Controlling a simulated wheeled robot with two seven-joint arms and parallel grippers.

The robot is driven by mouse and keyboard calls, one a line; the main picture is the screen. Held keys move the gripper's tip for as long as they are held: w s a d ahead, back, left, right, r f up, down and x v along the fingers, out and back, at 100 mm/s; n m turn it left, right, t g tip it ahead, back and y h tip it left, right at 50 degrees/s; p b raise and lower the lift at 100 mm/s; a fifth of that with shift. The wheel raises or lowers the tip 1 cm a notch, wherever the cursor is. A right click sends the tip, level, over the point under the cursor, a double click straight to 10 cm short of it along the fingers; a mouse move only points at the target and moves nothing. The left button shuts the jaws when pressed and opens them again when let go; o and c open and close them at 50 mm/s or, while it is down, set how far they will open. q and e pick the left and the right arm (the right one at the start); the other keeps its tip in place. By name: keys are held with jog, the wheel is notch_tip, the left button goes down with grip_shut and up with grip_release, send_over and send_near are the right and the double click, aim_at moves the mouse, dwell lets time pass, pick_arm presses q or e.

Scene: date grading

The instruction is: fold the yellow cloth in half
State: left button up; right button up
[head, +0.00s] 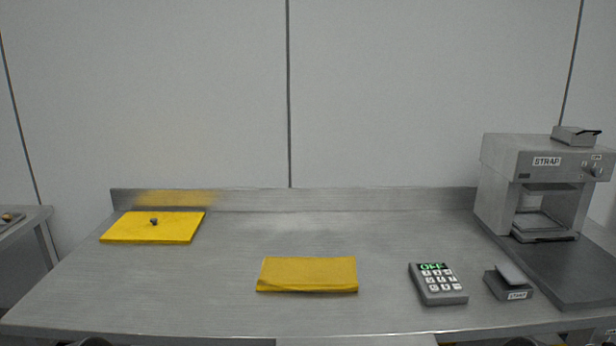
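The yellow cloth (307,273) lies flat near the front middle of the steel table. It is a neat wide rectangle, and a thin darker line along its front edge looks like a layered edge or fold. Nothing touches it. Neither gripper shows clearly in the head view; only small dark shapes, perhaps parts of my arms, show at the bottom edge.
A yellow board (150,231) with a small dark object (154,221) lies at the back left of the table (230,250). A keypad (437,284), a small device (508,283) and a strapping machine (545,165) stand right. Table around the cloth is clear.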

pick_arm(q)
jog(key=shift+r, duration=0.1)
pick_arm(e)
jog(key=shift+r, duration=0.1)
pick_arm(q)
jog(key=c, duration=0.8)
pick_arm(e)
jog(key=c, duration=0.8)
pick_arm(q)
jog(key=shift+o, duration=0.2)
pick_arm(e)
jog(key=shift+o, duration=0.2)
